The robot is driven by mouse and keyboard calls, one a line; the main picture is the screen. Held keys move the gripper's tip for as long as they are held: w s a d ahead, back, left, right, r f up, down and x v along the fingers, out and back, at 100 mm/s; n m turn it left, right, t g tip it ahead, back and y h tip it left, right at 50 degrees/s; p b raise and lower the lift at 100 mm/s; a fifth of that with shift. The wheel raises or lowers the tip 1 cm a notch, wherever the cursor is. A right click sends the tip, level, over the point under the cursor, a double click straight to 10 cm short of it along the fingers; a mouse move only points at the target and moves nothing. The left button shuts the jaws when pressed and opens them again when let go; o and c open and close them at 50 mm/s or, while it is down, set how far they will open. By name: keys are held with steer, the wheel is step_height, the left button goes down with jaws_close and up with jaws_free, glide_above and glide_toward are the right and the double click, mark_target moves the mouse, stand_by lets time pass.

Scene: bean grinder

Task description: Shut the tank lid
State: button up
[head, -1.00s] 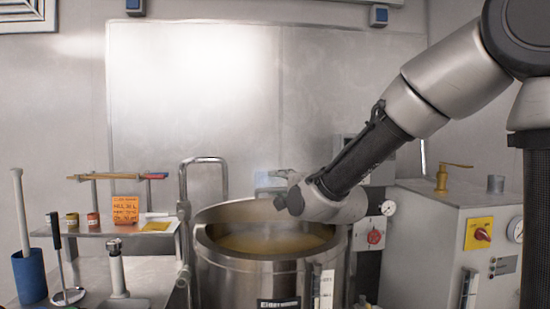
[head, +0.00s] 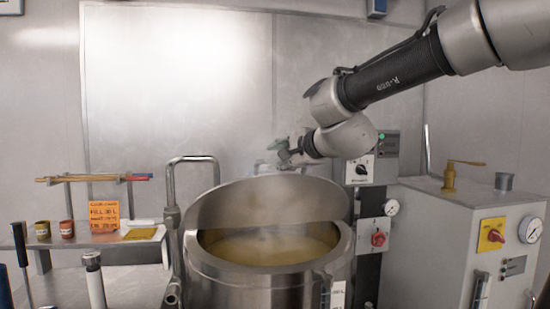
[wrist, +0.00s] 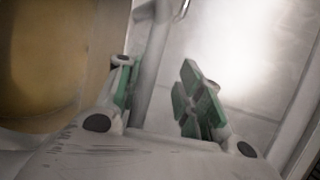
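The steel tank (head: 270,288) stands in the lower middle of the head view, with its mouth open on yellowish liquid (head: 262,248). Its round lid (head: 262,199) is tilted up at the far side of the mouth. My gripper (head: 284,154) is above and behind the lid's upper edge, apparently clear of it. In the wrist view my gripper (wrist: 158,92) is open, its green-padded fingers apart. A grey bar (wrist: 155,50) shows beyond the gap between them; I cannot tell what it belongs to. A yellowish surface (wrist: 40,50) fills the left of that view.
A bent metal pipe (head: 171,185) rises left of the tank. A shelf at left holds small jars (head: 66,229) and an orange note (head: 104,217). A control panel (head: 376,238) and a grey cabinet (head: 430,238) stand at right.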

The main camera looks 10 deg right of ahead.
steer(key=shift+s+d+f, duration=0.4)
steer(key=shift+s+d, duration=0.05)
steer(key=shift+s, duration=0.15)
steer(key=shift+s+d+f, duration=0.25)
steer(key=shift+s+f, duration=0.1)
steer(key=shift+s, duration=0.35)
steer(key=shift+s+d+f, duration=0.35)
steer(key=shift+s+f, duration=0.1)
steer(key=shift+s, duration=0.3)
steer(key=shift+s+d+f, duration=0.3)
steer(key=shift+s+f, duration=0.15)
steer(key=shift+s, duration=0.25)
steer(key=shift+s+d+f, duration=0.35)
steer(key=shift+s+f, duration=0.1)
steer(key=shift+s, duration=0.3)
steer(key=shift+c, duration=0.4)
